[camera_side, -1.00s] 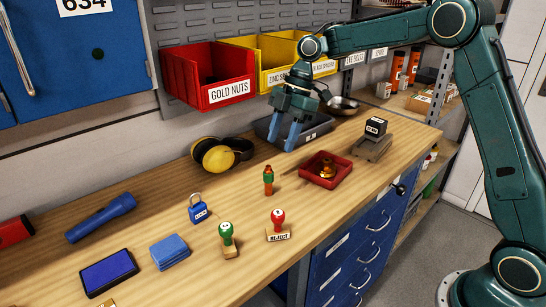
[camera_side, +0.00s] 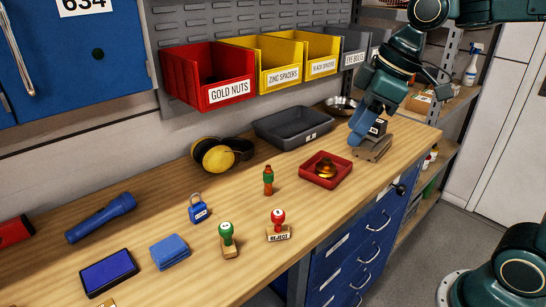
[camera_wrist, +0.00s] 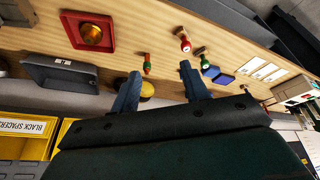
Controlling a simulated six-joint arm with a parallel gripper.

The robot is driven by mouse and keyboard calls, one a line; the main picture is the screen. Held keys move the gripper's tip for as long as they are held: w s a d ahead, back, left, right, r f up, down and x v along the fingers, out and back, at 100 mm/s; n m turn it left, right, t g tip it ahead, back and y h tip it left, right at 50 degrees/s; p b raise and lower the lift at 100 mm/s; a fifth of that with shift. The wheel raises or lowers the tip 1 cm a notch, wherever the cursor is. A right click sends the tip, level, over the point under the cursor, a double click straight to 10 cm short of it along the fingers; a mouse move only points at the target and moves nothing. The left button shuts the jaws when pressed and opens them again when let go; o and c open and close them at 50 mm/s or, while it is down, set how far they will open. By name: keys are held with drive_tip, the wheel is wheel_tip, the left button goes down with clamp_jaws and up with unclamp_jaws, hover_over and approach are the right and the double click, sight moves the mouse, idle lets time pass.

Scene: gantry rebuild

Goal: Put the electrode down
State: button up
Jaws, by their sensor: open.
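No object here is plainly an electrode. A small upright orange and green piece (camera_side: 268,181) stands on the wooden bench; it also shows in the wrist view (camera_wrist: 147,64). A brass-coloured piece (camera_side: 327,168) sits in a red tray (camera_side: 345,172). My gripper (camera_side: 362,128) is in the air at the right of the bench, its blue fingers pointing down and left. In the wrist view my gripper (camera_wrist: 158,78) has its two fingers wide apart with nothing held between them. In the side view it partly covers a black block on a grey stand.
A grey open tray (camera_side: 262,127) stands below a red bin (camera_side: 247,92) and yellow bins. The grey stand (camera_side: 376,152) with the black block is close by my gripper. Ear muffs (camera_side: 217,158), a padlock (camera_side: 198,212) and stamps (camera_side: 228,250) stand to the left.

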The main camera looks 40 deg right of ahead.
drive_tip(key=s+d+f+m+t+h, duration=0.1)
drive_tip(key=s+d+f+m, duration=0.1)
drive_tip(key=s, duration=0.4)
drive_tip(key=s+d+f+m+h, duration=0.1)
drive_tip(key=s+m, duration=0.3)
drive_tip(key=s, duration=0.3)
drive_tip(key=shift+d+f+m+t, duration=0.35)
drive_tip(key=shift+m+t, duration=0.05)
